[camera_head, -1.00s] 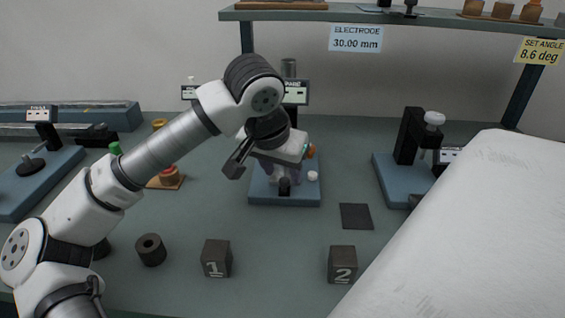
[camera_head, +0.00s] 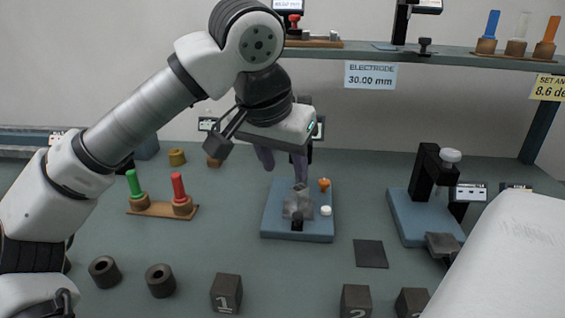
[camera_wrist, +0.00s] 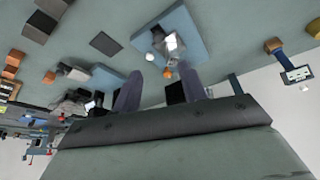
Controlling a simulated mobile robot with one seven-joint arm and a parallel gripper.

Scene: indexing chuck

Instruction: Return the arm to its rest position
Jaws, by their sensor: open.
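My arm reaches up from the left of the head view and bends down at the wrist. My gripper (camera_head: 282,163) hangs above and behind the blue-based fixture (camera_head: 270,225), with its two purple-grey fingers pointing down. The fingers also show apart in the wrist view (camera_wrist: 160,88), with nothing between them. The fixture bears a grey metal block (camera_head: 297,203), an orange knob (camera_head: 324,184) and a white knob (camera_head: 326,211). The gripper looks clear of the fixture, and part of the fixture's rear is hidden behind it.
A shelf (camera_head: 420,54) spans the back above the bench. A black press on a blue base (camera_head: 408,218) stands right. A wooden stand with green and red pegs (camera_head: 158,209) is left, near my arm. Dark rings (camera_head: 160,281) and numbered blocks (camera_head: 226,293) line the front. A dark pad (camera_head: 370,254) lies flat.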

